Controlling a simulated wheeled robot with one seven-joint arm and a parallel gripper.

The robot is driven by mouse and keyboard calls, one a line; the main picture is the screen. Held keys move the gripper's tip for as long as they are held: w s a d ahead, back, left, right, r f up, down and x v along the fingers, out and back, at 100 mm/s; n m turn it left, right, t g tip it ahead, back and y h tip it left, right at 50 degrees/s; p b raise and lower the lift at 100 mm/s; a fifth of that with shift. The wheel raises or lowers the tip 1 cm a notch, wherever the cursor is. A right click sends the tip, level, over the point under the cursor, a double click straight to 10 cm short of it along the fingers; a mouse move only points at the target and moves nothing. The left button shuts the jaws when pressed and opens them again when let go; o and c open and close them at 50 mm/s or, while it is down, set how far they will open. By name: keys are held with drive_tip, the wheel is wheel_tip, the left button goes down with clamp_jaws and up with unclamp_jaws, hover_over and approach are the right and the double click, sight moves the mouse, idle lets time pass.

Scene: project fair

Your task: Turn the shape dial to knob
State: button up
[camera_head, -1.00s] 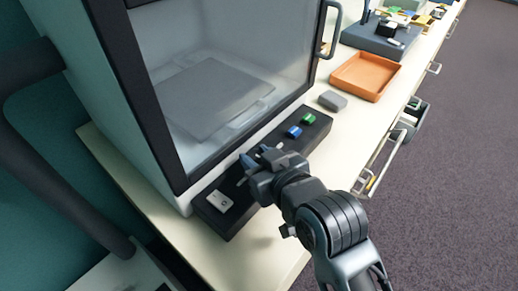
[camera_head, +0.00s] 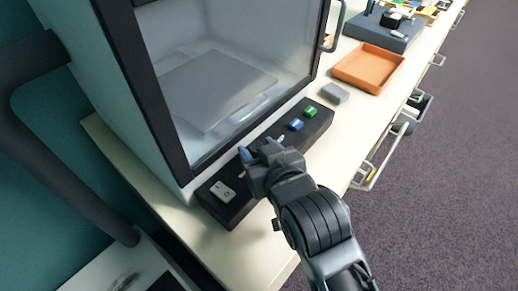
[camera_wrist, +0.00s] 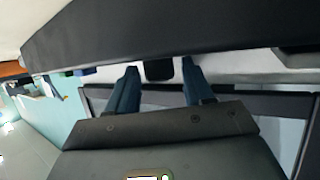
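A dark control panel (camera_head: 240,207) runs along the front of a glass-fronted machine. It carries a white switch-like piece (camera_head: 222,191), a blue control (camera_head: 296,125) and a green control (camera_head: 310,112). My gripper (camera_head: 263,149) is at the panel between the white piece and the blue control, and hides that part in the head view. In the wrist view, my gripper's two blue fingers (camera_wrist: 159,66) are apart, on either side of a small dark knob-like block (camera_wrist: 158,71). Gaps show between block and fingers. Whether this block is the shape dial, and its markings, I cannot tell.
The machine's glass door (camera_head: 225,75) stands right behind the panel. To the right on the cream counter are a grey block (camera_head: 334,94), an orange tray (camera_head: 368,67) and a dark tray of small items (camera_head: 385,33). Drawers with handles stick out from the counter front (camera_head: 366,176).

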drive_tip(key=shift+o, duration=0.6)
drive_tip(key=v, duration=0.7)
drive_tip(key=shift+s+d+b, duration=0.15)
drive_tip(key=shift+s+b, duration=0.15)
drive_tip(key=shift+b, duration=0.1)
drive_tip(key=shift+r, duration=0.1)
